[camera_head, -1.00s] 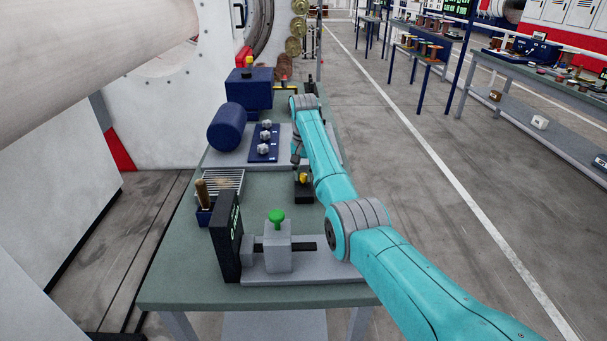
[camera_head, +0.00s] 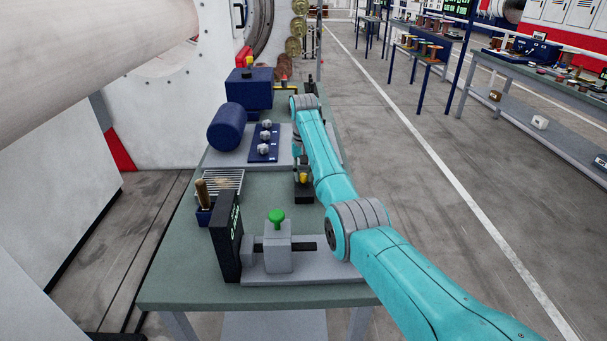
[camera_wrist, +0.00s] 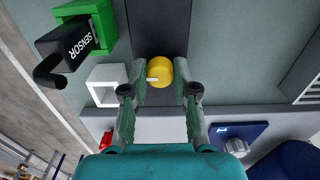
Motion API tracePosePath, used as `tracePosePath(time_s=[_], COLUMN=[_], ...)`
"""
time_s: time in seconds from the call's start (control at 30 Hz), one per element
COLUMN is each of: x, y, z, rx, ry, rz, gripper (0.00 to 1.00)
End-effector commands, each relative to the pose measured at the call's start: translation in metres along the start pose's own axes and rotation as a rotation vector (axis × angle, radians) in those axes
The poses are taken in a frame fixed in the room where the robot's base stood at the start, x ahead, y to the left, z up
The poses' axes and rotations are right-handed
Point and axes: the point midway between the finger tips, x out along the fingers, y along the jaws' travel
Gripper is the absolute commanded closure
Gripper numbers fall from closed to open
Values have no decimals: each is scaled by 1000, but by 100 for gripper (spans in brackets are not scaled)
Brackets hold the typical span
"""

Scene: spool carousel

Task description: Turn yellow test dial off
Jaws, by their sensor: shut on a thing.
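The yellow test dial (camera_wrist: 160,69) is a round knob with a small white mark on its left side in the wrist view. It sits on a dark base (camera_wrist: 158,25). My gripper (camera_wrist: 160,80) is shut on the dial, with one finger on each side of it. In the head view the yellow dial (camera_head: 303,178) shows on its small black block (camera_head: 303,194), beside my teal arm. My gripper is just above it there and partly hidden by the arm.
A green block with a black sensor (camera_wrist: 75,45) and a white square frame (camera_wrist: 106,84) are left of the dial in the wrist view. A grey fixture with a green knob (camera_head: 277,216) stands nearer on the bench. A blue panel with silver knobs (camera_head: 264,145) lies beyond.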

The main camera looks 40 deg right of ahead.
Motion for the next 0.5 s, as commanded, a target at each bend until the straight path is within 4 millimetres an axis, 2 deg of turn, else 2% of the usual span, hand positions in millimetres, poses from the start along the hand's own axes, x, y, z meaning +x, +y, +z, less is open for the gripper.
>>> tracePosePath(time_s=[0.03, 0.1, 0.13, 0.5], x=[0, 0, 0, -4], y=[0, 0, 0, 0], z=[0, 0, 0, 0], rx=[-1, -1, 0, 0], ry=[0, 0, 0, 1], rz=[0, 0, 0, 0], gripper=[69, 52, 46, 46])
